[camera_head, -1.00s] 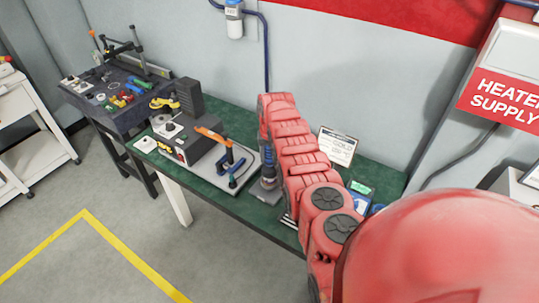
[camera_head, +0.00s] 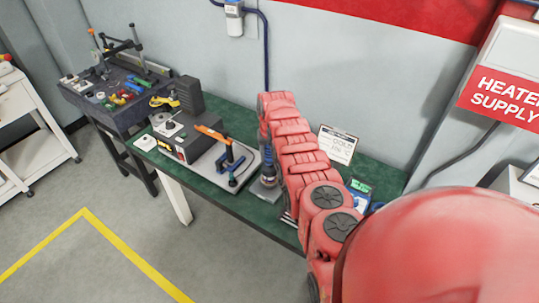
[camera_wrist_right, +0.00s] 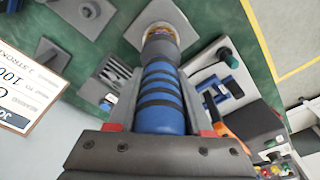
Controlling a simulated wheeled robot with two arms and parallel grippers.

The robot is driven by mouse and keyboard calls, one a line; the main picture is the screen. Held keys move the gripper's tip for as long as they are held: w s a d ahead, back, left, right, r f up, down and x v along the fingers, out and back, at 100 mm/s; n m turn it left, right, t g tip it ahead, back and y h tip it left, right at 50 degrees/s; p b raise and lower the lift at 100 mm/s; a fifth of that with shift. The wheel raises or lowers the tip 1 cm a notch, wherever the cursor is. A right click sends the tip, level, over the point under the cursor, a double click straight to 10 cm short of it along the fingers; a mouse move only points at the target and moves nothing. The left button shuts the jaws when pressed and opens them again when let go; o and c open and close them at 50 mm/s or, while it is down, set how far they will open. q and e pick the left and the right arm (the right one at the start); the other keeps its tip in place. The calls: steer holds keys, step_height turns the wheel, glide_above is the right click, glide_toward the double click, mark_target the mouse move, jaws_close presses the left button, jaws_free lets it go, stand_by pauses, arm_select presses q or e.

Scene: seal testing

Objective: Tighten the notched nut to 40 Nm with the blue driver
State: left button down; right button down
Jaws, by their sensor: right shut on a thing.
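My right gripper (camera_wrist_right: 162,122) is shut on the blue driver (camera_wrist_right: 163,92), which has black bands around its handle. In the head view my right gripper (camera_head: 267,170) hangs over the green bench, partly hidden by my red arm. The driver's grey front end points at a light grey plate (camera_wrist_right: 188,18) on the bench. A brass-coloured ring (camera_wrist_right: 158,28) shows at the driver's tip. The notched nut cannot be made out clearly there, and I cannot tell whether the driver is seated on it. My left gripper is not in view.
The green bench (camera_head: 225,108) runs along the wall. A grey board with an orange-handled tool (camera_head: 212,133) and a dark box (camera_head: 192,141) stand left of my gripper. A job card (camera_head: 338,145) stands behind my arm. A dark tool table (camera_head: 65,92) is further left.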

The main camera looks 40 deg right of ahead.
steer(key=shift+f+b, duration=0.9)
stand_by(0.6)
steer(key=shift+w+f+b, duration=0.1)
steer(key=shift+f+b, duration=0.15)
steer(key=shift+b, duration=0.05)
stand_by(1.0)
steer(key=shift+r, duration=0.15)
steer(key=shift+r+p, duration=0.9)
steer(key=shift+r, duration=0.15)
steer(key=shift+r+p, duration=0.65)
steer(key=shift+r, duration=0.7)
steer(key=shift+f, duration=0.1)
